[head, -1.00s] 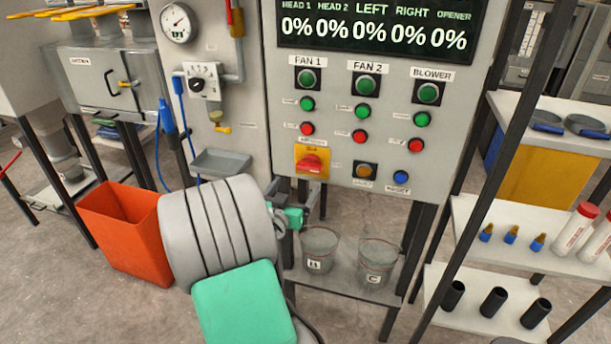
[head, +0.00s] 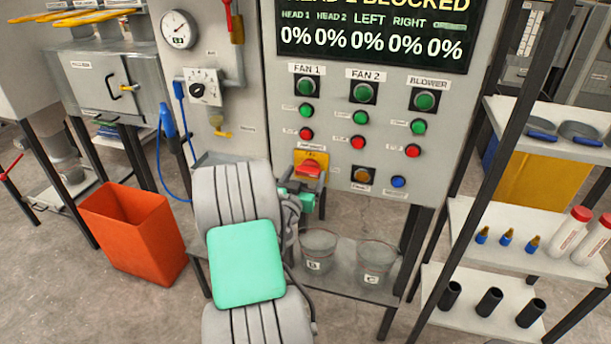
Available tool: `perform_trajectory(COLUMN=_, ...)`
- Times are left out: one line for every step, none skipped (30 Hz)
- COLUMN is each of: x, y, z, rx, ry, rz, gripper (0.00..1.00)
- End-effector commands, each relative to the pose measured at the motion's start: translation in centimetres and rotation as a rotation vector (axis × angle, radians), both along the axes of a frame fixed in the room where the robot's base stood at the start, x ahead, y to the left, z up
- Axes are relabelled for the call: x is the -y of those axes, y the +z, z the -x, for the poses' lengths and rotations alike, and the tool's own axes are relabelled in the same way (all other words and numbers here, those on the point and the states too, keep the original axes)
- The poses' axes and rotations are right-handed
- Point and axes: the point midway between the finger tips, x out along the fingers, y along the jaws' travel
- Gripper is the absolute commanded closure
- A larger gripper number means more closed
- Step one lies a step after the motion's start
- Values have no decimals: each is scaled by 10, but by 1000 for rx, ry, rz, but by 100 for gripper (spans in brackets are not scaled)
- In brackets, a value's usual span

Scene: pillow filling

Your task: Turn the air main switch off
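A red rotary switch (head: 311,168) on a yellow plate sits on the grey control panel, below the FAN 1 buttons. Its label is too small to read, so I cannot confirm that it is the air main switch. A black knob on a white plate (head: 198,91) is on the left panel, under a round pressure gauge (head: 179,30). My gripper (head: 301,199), with teal parts, is just below the red switch in the picture. My arm partly hides it, so I cannot tell whether its fingers are open or whether they touch the switch.
The display (head: 372,32) reads "BLOCKED" and several 0% values. Two clear buckets (head: 371,265) stand on a low shelf below the panel. An orange bin (head: 135,232) is at the left. A shelf rack (head: 500,218) with bottles and dark cylinders stands at the right.

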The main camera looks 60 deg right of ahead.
Motion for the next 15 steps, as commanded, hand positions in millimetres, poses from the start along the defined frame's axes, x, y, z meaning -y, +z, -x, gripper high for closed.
perform_trajectory(x=0, y=0, z=0, rx=0, ry=0, rz=0, gripper=24)
perform_trajectory(x=0, y=0, z=0, rx=0, ry=0, rz=0, gripper=26)
perform_trajectory(x=0, y=0, z=0, rx=0, ry=0, rz=0, gripper=30)
perform_trajectory(x=0, y=0, z=0, rx=0, ry=0, rz=0, gripper=32)
perform_trajectory(x=0, y=0, z=0, rx=0, ry=0, rz=0, gripper=34)
perform_trajectory(x=0, y=0, z=0, rx=0, ry=0, rz=0, gripper=38)
perform_trajectory(x=0, y=0, z=0, rx=0, ry=0, rz=0, gripper=40)
perform_trajectory(x=0, y=0, z=0, rx=0, ry=0, rz=0, gripper=43)
perform_trajectory(x=0, y=0, z=0, rx=0, ry=0, rz=0, gripper=46)
perform_trajectory(x=0, y=0, z=0, rx=0, ry=0, rz=0, gripper=48)
perform_trajectory(x=0, y=0, z=0, rx=0, ry=0, rz=0, gripper=51)
perform_trajectory(x=0, y=0, z=0, rx=0, ry=0, rz=0, gripper=54)
perform_trajectory(x=0, y=0, z=0, rx=0, ry=0, rz=0, gripper=57)
perform_trajectory(x=0, y=0, z=0, rx=0, ry=0, rz=0, gripper=59)
perform_trajectory(x=0, y=0, z=0, rx=0, ry=0, rz=0, gripper=62)
